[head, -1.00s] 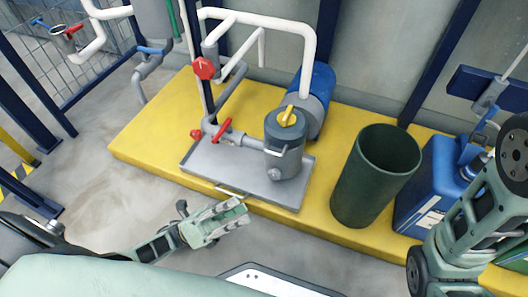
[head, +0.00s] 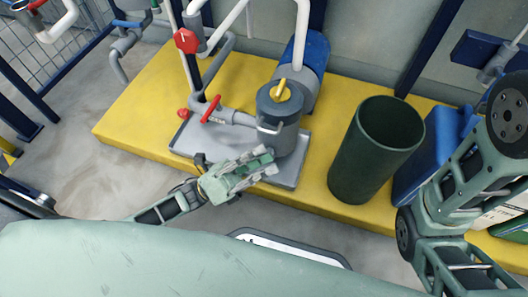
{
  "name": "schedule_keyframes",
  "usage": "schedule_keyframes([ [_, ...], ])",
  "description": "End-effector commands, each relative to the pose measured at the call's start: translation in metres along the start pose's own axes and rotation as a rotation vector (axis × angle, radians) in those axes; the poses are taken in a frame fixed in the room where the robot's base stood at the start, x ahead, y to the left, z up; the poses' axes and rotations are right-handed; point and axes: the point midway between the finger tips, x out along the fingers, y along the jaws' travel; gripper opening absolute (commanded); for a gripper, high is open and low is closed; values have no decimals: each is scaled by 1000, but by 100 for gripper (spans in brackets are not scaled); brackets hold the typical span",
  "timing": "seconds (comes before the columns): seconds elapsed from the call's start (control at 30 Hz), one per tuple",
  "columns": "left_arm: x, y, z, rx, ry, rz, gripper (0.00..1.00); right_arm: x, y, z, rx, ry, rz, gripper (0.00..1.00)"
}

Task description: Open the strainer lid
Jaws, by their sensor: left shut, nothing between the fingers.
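The strainer (head: 282,130) is a grey cylinder standing on a grey drip tray (head: 184,148). Its flat dark grey lid (head: 268,103) is on top, closed, with a yellow handle (head: 282,90) across it. My left gripper (head: 268,160) shows in the head view just in front of and below the strainer, over the tray. Its fingers are shut with nothing between them. It covers the lower front of the strainer and part of the tray; whether it touches the strainer I cannot tell. My right arm shows at the right edge, but its gripper is out of view.
A blue motor (head: 316,70) stands right behind the strainer. A pipe with red valve handles (head: 211,109) and a red knob (head: 187,41) is on the left. A dark green bin (head: 375,150) and a blue canister (head: 425,150) stand to the right on the yellow platform (head: 135,108).

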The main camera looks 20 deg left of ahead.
Motion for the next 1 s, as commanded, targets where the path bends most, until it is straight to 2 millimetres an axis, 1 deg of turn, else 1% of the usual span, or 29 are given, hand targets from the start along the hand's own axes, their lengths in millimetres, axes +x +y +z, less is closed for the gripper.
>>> schedule_keyframes([
  [0.03, 3, 0, 2, 0, 2, -3, 0, -4, -1, -1, 0, 0, 0, 30],
  [0.2, 13, 0, 12, 0, 1, -2, 0, -6, -2, -2, 0, 0, 0, 30],
  [0.6, 15, 0, 15, -1, 0, -1, 0, -6, -1, -2, 0, 0, -1, 30],
  [0.77, 17, -3, 17, -9, 0, 6, 0, -1, 0, 0, 0, 0, -1, 30],
  [0.9, 20, -7, 20, -27, -1, 24, 0, 10, 2, 3, 0, 0, 0, 30],
  [1.0, 20, -7, 20, -34, -1, 31, 0, 11, 2, 4, 0, 0, -1, 30],
])
